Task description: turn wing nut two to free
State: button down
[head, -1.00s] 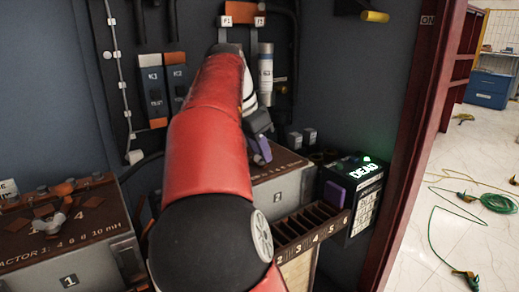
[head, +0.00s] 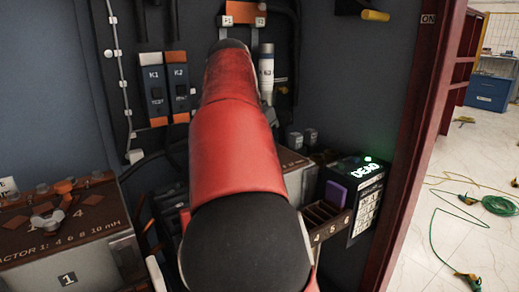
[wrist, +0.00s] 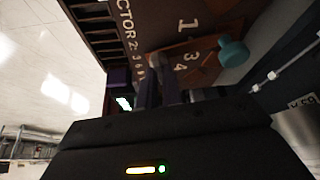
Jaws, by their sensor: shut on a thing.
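In the wrist view my gripper (wrist: 155,90) reaches onto the brown top of the reactor 2 box (wrist: 207,22). Its dark fingers are close together around a small grey piece at the terminal plate, which appears to be the wing nut (wrist: 155,62); its shape is mostly hidden. A teal rounded knob (wrist: 232,52) stands on the same plate, apart from the fingers. In the head view my red arm hides the gripper, the nut and most of box 2 (head: 293,183).
Reactor 1 box (head: 65,250) with a grey wing nut (head: 47,222) stands at left. A tester (head: 355,195) reading "DEAD" and a slotted tray (head: 325,222) stand right of my arm. Fuse holders (head: 155,85) hang on the back wall. Green cables (head: 435,230) lie on the floor.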

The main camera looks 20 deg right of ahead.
jog(key=n, duration=0.1)
jog(key=n+b, duration=0.1)
jog(key=shift+s+d+f+n+t+y, duration=0.15)
jog(key=shift+f+n+t+y, duration=0.15)
jog(key=shift+f+n+t, duration=0.1)
jog(key=n+t+y, duration=0.1)
jog(key=n, duration=0.2)
jog(key=shift+s+r+p, duration=0.1)
jog(key=shift+r+p, duration=0.05)
jog(key=shift+p, duration=0.2)
jog(key=n+p, duration=0.1)
jog(key=n, duration=0.1)
jog(key=n+y, duration=0.1)
jog(key=n, duration=0.1)
jog(key=shift+d+t+p, duration=0.2)
jog(key=shift+t+p, duration=0.1)
jog(key=shift+p, duration=0.05)
jog(key=shift+n+y+p, duration=0.45)
jog(key=shift+n+y, duration=0.25)
jog(key=shift+n, duration=0.9)
jog(key=shift+f+n, duration=0.2)
jog(key=shift+n, duration=0.1)
jog(key=c, duration=1.6)
grip_release()
jog(key=shift+o, duration=0.2)
jog(key=shift+a, duration=0.1)
jog(key=shift+w, duration=0.2)
